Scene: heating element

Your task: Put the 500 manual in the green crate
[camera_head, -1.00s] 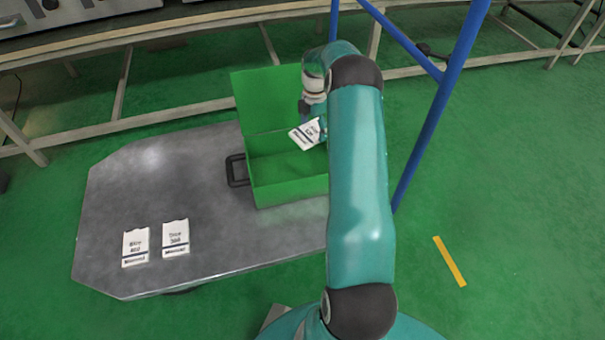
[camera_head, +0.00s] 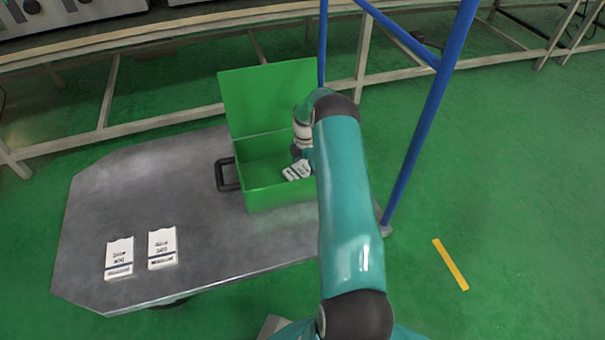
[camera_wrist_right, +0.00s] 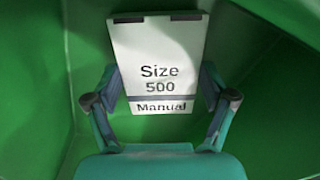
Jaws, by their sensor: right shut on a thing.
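The 500 manual (camera_wrist_right: 160,55) is a white booklet reading "Size 500 Manual" in the right wrist view. My right gripper (camera_wrist_right: 160,103) is shut on its lower part, one finger at each side. Green crate walls surround the manual in that view. In the head view the manual (camera_head: 297,171) is tilted inside the opening of the green crate (camera_head: 280,198), whose lid stands open at the back. My right gripper (camera_head: 303,160) is partly hidden by its own arm there. I cannot tell whether the manual touches the crate floor. My left gripper is not in view.
The crate stands on a grey metal table (camera_head: 140,190). Two other white manuals, one on the left (camera_head: 119,258) and one beside it (camera_head: 162,248), lie near the table's front left. A blue frame post (camera_head: 425,125) rises to the right of the crate. A workbench (camera_head: 180,33) runs behind.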

